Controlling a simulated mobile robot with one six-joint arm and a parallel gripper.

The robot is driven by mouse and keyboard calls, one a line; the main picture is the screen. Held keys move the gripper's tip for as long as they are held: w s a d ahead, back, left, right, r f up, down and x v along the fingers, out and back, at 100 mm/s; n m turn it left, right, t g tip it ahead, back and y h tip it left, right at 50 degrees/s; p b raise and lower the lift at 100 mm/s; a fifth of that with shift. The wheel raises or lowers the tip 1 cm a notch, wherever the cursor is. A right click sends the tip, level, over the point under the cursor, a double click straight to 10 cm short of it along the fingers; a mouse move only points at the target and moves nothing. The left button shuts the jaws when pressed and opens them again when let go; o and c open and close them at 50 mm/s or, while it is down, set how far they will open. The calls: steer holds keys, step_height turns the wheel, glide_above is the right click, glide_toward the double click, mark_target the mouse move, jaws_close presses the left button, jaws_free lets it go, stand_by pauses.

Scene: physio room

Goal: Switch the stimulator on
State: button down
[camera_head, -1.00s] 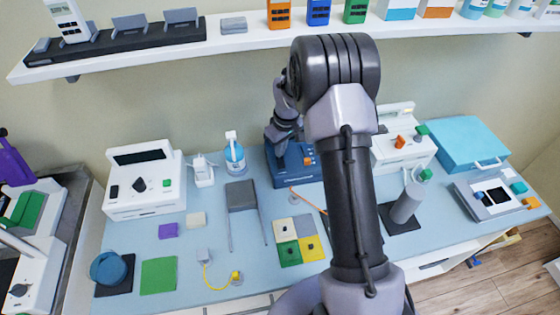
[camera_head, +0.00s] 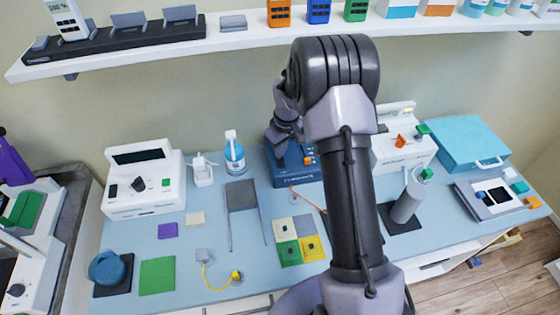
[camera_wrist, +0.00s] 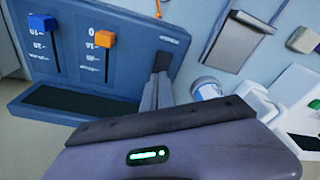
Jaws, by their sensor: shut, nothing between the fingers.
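A blue unit (camera_head: 310,178) stands at the back of the bench, partly hidden by my arm. I take it for the stimulator, but its label is too small to read. In the wrist view its sloped panel (camera_wrist: 130,60) has a blue slider knob (camera_wrist: 42,23) and an orange slider knob (camera_wrist: 104,38), both near the upper ends of their scales. My gripper (camera_wrist: 160,68) is shut and empty, its dark tips over the panel's end beside the orange slider. I cannot tell whether they touch it, and they may hide a control. No lit lamp shows on the panel.
Another white unit (camera_head: 410,155) and a teal case (camera_head: 465,145) stand right. A loaded shelf (camera_head: 240,40) runs above. Pads and leads lie in front.

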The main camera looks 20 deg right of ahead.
steer(key=shift+f+b, duration=0.35)
steer(key=shift+f, duration=0.15)
step_height(320, 180, up, 7)
steer(key=p, duration=0.4)
steer(key=shift+p, duration=0.3)
stand_by(0.3)
